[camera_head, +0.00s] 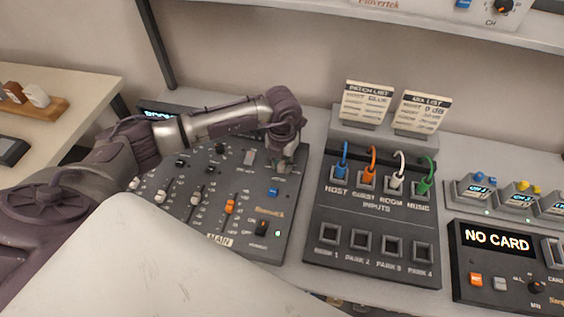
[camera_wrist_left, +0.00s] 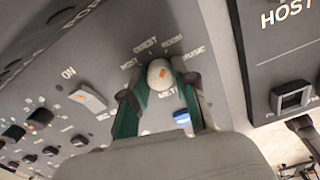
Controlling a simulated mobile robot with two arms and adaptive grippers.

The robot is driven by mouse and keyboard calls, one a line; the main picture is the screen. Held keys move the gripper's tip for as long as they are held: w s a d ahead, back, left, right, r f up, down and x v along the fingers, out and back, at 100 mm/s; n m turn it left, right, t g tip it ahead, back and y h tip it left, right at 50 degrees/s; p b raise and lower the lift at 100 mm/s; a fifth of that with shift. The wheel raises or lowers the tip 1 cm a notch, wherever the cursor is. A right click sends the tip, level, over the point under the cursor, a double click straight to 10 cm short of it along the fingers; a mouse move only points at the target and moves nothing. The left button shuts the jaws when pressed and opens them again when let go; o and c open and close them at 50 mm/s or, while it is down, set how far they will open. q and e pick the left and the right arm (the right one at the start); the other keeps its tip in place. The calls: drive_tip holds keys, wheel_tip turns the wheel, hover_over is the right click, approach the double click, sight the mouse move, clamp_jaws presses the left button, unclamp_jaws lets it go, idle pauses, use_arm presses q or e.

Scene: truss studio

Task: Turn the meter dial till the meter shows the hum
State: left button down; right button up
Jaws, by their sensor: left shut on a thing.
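The meter dial (camera_wrist_left: 158,75) is a pale round knob with an orange mark on its right side, toward the ROOM and MUSIC labels; the exact setting I cannot tell. HOST and GUEST are printed to its left and above. My left gripper (camera_wrist_left: 158,92) is shut on the dial, its green-padded fingers on either side. In the head view my left gripper (camera_head: 284,162) reaches down at the back right corner of the dark mixer (camera_head: 270,210) and hides the dial. A lit display (camera_head: 157,114) behind the mixer is mostly hidden by my arm. My right gripper is out of view.
A patch panel (camera_head: 372,210) with blue, orange, white and green plugs stands right of the mixer. Two cards, PATCH LIST (camera_head: 366,105) and MIX LIST (camera_head: 415,114), stand behind it. A NO CARD unit (camera_head: 497,241) is at far right. A blue button (camera_wrist_left: 182,118) sits just below the dial.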

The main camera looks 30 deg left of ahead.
use_arm(q)
drive_tip(key=shift+f+m+b, duration=0.15)
drive_tip(key=shift+m+b, duration=0.55)
drive_tip(key=shift+b, duration=0.1)
drive_tip(key=m+b, duration=0.5)
drive_tip(key=shift+m+b, duration=0.35)
drive_tip(key=shift+m, duration=0.05)
drive_tip(key=shift+m+b, duration=0.55)
drive_tip(key=shift+m, duration=0.25)
drive_tip(key=shift+r, duration=0.2)
drive_tip(key=c, duration=0.9)
unclamp_jaws()
